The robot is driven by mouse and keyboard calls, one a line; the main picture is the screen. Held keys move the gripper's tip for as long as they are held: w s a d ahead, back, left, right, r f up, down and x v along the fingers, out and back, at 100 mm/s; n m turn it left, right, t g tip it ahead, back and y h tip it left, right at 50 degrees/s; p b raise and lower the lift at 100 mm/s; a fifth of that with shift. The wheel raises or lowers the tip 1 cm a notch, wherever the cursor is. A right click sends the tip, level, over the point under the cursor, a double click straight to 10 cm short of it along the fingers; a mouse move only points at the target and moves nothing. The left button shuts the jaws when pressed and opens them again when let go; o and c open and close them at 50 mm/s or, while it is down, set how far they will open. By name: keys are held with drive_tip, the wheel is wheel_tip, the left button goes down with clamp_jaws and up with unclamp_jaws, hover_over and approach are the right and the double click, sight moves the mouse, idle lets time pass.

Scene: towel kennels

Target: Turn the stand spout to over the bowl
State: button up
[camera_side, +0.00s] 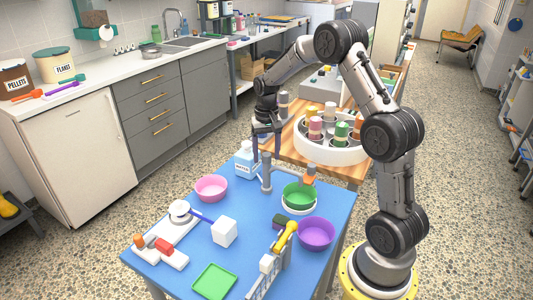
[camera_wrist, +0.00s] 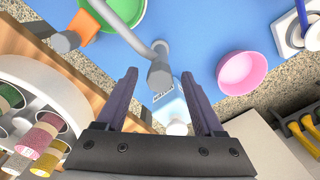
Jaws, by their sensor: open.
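The stand is a grey post (camera_side: 266,172) on the blue table, with a grey spout arm (camera_side: 288,178) reaching right toward a green bowl (camera_side: 299,194). An orange piece (camera_side: 309,181) shows at the arm's far end, by the bowl's back rim. In the wrist view the post top (camera_wrist: 160,76) appears between my fingertips, the arm (camera_wrist: 120,28) runs up-left across the green bowl (camera_wrist: 134,12), and the orange piece (camera_wrist: 84,24) is beside the bowl. My gripper (camera_side: 267,152) is open, pointing down at the post top; contact cannot be told. It also shows in the wrist view (camera_wrist: 159,76).
A white water jug (camera_side: 244,162) stands close behind the post. A pink bowl (camera_side: 211,188), a purple bowl (camera_side: 316,233), a white cube (camera_side: 224,232) and a green tray (camera_side: 214,281) are on the table. A white round rack (camera_side: 325,152) with coloured rolls stands behind.

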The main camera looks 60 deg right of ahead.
drive_tip(key=shift+r, duration=0.1)
wheel_tip(320, 180, up, 14)
drive_tip(key=shift+f, duration=0.2)
idle(0.3)
drive_tip(key=s+a+r+n+t, duration=0.2)
drive_tip(key=s+a+r, duration=0.25)
drive_tip(key=a, duration=0.25)
drive_tip(key=s+a+r+n+t, duration=0.1)
drive_tip(key=s+a+r+n, duration=0.15)
drive_tip(key=a+r, duration=0.4)
drive_tip(key=s+a+f+n+t, duration=0.1)
drive_tip(key=s+a+f+n, duration=0.1)
drive_tip(key=s, duration=0.6)
drive_tip(key=s+a+f+n+t, duration=0.1)
drive_tip(key=s+a+f+n, duration=0.1)
drive_tip(key=s+a+f, duration=0.3)
drive_tip(key=s+f, duration=0.2)
drive_tip(key=s, duration=0.1)
drive_tip(key=shift+s+a+n+t, duration=0.25)
drive_tip(key=shift+s+n+t, duration=0.05)
drive_tip(key=shift+n, duration=0.05)
